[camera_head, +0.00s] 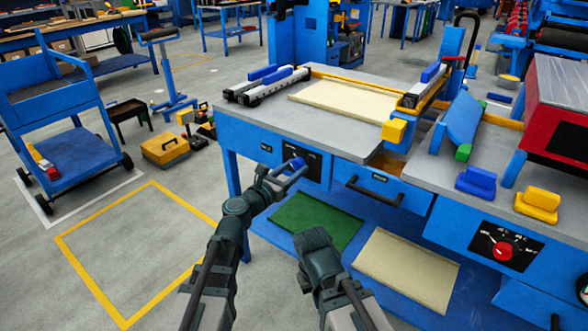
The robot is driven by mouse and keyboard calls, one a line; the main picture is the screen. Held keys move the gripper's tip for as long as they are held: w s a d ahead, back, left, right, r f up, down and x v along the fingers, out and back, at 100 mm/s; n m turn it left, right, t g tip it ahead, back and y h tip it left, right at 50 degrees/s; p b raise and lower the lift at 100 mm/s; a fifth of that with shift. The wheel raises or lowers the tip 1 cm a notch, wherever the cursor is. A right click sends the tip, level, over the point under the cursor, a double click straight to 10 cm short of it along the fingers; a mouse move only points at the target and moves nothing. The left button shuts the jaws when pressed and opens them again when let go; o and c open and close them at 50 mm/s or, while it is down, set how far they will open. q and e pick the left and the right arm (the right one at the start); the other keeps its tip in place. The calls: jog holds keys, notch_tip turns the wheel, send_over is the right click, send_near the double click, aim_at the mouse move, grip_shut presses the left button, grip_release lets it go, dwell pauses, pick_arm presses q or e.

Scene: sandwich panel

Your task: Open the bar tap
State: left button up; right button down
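A small blue handle (297,163), which looks like the bar tap, sits at a black plate on the front of the left workbench. My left gripper (285,173) is right at this handle, its fingers apart, one on either side of a gap. Whether the fingers touch the handle I cannot tell, and part of the plate behind is hidden by them. My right gripper (314,243) hangs low in front of the bench, away from the handle; its fingertips do not show clearly.
A drawer with a dark handle (374,191) is right of the tap. A red knob (503,251) is on the right bench. Green (316,222) and cream panels (407,268) lie on the lower shelf. A blue cart (70,160) stands left; the floor between is mostly clear.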

pick_arm(q)
grip_shut()
jog(key=shift+a+m, duration=0.1)
jog(key=shift+m, duration=8.8)
jog(key=o, duration=0.7)
grip_release()
jog(key=shift+r, duration=0.1)
